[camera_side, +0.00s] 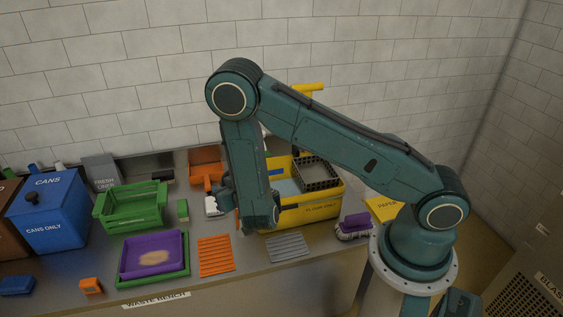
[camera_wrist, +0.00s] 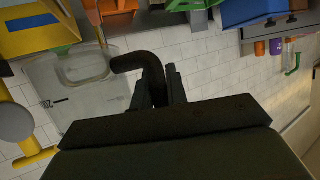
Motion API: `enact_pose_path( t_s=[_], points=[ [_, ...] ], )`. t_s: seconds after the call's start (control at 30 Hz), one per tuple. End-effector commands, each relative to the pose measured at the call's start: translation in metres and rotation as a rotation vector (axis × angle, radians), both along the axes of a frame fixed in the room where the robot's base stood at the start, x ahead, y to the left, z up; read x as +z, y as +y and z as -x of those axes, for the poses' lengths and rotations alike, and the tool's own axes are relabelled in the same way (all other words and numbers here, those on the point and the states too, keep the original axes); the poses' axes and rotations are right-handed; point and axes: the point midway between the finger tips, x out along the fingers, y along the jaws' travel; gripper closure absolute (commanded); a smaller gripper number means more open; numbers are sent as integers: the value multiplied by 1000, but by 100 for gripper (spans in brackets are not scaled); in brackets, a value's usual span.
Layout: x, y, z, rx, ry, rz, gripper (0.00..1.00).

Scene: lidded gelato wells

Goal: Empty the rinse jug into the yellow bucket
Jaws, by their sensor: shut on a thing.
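The yellow bucket (camera_side: 298,217), labelled for fluids only, stands on the bench in the side view, partly behind my arm. Its yellow wall also shows at the upper left of the wrist view (camera_wrist: 35,40). In the wrist view my gripper (camera_wrist: 160,88) is shut on the dark curved handle of the clear rinse jug (camera_wrist: 92,98). The jug hangs in front of the tiled wall, close to the bucket in that picture. I cannot tell its exact tilt or whether liquid is in it. My arm hides the jug and most of my gripper in the side view.
A black basket (camera_side: 318,174) sits at the bucket's right side, and a yellow pipe (camera_side: 310,88) stands behind. Left are a green crate (camera_side: 133,215), an orange bin (camera_side: 205,165), a purple tray (camera_side: 152,268) and a blue cans bin (camera_side: 55,225). Orange and grey ribbed mats lie in front.

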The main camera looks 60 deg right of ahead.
Motion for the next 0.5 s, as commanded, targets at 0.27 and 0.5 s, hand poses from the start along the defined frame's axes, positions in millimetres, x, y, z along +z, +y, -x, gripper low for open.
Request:
enact_pose_path(
  t_s=[0.27, 0.5],
  points=[
    [12, 17, -2, 2, -4, -1, 100],
    [23, 33, -4, 1, -3, -1, 100]
  ],
)
